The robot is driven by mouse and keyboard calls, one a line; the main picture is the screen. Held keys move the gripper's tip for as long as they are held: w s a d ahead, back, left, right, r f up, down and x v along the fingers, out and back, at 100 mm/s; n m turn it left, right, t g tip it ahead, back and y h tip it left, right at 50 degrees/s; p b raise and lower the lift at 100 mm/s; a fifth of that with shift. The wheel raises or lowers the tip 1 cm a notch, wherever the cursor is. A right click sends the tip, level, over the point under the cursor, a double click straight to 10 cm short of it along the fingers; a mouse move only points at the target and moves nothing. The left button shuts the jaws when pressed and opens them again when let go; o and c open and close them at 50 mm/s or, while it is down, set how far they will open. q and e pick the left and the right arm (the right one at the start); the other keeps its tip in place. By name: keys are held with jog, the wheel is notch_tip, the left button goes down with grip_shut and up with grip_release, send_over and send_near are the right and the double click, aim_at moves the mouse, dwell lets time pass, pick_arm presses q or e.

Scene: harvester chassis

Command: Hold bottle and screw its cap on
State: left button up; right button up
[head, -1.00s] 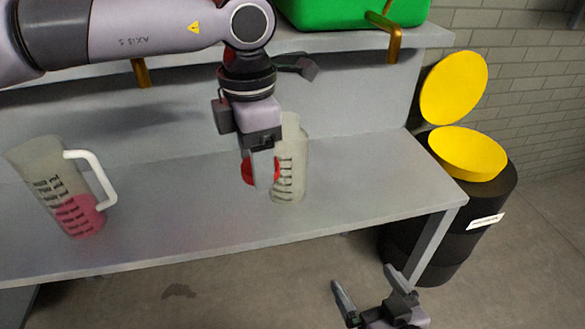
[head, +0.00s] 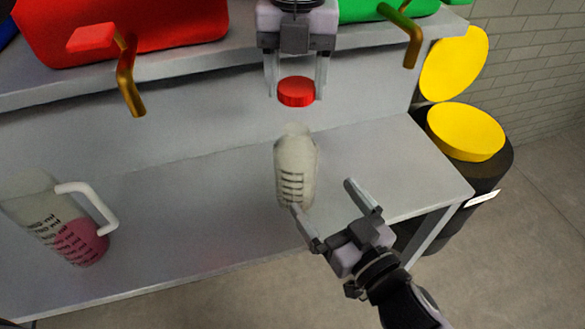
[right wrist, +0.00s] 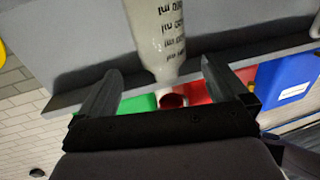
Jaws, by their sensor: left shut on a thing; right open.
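The bottle (head: 296,172) is pale and translucent with dark graduation marks. It stands on the bench, and no cap shows on its neck. My left gripper (head: 296,88) is above the bottle in the head view, shut on the red cap (head: 297,92). The cap is apart from the bottle's top. My right gripper (head: 331,215) is open and empty, in front and to the right of the bottle. In the right wrist view the bottle (right wrist: 157,40) lies between the directions of the two open fingers (right wrist: 160,85), and a small red round thing, likely the cap, shows near its neck.
A jug (head: 60,225) with pink liquid and a white handle stands at the bench's left. Red (head: 140,30) and green (head: 375,8) containers with brass taps sit on the shelf above. A black bin (head: 490,165) with yellow lids stands right of the bench. The bench (head: 190,215) between jug and bottle is clear.

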pick_arm(q)
jog(key=shift+s, duration=0.1)
pick_arm(e)
jog(key=shift+s, duration=0.1)
jog(key=x, duration=1.2)
jog(key=shift+c, duration=0.3)
jog(key=c, duration=1.1)
pick_arm(q)
send_over(296, 133)
jog(key=shift+f, duration=2.5)
jog(key=shift+f, duration=0.1)
jog(key=shift+f, duration=0.8)
jog(key=shift+f, duration=0.55)
pick_arm(e)
jog(key=shift+f, duration=0.1)
